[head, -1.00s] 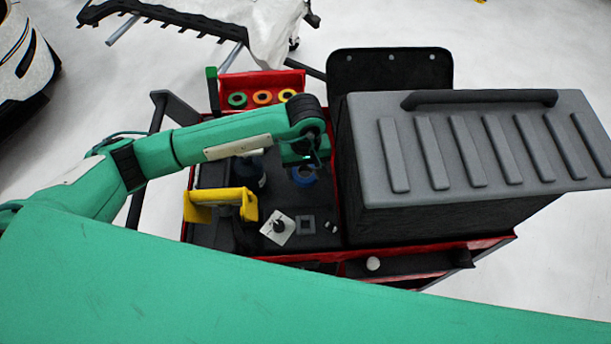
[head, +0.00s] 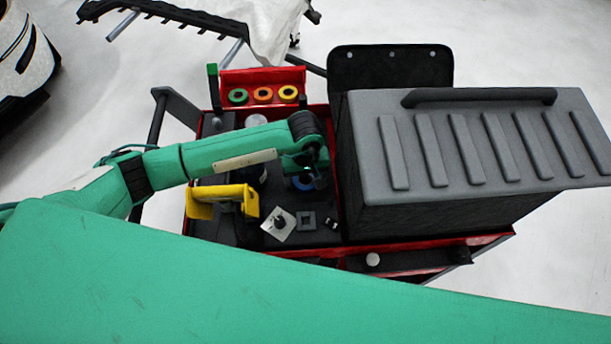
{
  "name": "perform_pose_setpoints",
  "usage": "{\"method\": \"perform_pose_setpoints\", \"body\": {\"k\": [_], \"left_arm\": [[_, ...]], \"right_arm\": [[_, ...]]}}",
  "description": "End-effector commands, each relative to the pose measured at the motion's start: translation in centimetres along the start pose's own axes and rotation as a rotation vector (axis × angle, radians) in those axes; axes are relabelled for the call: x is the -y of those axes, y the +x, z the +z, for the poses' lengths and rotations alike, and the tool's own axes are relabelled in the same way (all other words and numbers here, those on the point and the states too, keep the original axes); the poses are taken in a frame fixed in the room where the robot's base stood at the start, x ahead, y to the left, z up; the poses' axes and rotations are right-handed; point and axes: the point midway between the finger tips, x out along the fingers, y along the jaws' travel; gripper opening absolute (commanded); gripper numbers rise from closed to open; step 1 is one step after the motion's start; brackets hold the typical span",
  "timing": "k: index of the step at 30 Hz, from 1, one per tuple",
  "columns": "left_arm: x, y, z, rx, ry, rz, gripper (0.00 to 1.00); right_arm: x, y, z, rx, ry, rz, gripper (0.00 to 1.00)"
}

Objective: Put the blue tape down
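The blue tape (head: 302,186) is a small blue ring on or just above the dark cart top, left of the big grey case. Only its lower left edge shows, as my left gripper covers the rest. My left gripper (head: 314,180) points down right at the tape. Its fingers are small and dark, and I cannot tell whether they grip the tape or are apart from it. I also cannot tell whether the tape rests fully on the surface. My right gripper is not in view.
The red cart holds a grey ribbed case (head: 470,150) close on the right. A yellow-handled tool (head: 222,194), a white square piece (head: 279,224) and a grey square frame (head: 307,221) lie nearer.

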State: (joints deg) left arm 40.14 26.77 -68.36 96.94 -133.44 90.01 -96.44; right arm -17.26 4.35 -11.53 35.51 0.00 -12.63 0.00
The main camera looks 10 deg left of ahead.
Motion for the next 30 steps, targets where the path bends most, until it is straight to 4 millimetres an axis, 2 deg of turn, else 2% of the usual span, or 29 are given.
{"method": "perform_pose_setpoints", "body": {"k": [8,13,14,24,30], "left_arm": [[0.0,-0.1,0.0,0.0,0.0,0.0,0.82],[0.0,-0.7,0.1,0.001,0.0,0.0,0.82],[-0.1,-0.9,-0.1,-0.001,0.001,0.001,0.82],[-0.1,-8.1,-0.2,-0.004,0.001,0.002,0.82],[-0.1,-11.2,-0.1,-0.002,0.001,0.001,0.82]], "right_arm": [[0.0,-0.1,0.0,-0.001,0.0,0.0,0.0],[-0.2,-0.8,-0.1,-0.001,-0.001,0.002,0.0],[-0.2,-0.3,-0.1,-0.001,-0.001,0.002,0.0],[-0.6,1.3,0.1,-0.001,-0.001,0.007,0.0],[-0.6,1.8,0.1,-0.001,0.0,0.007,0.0]]}}
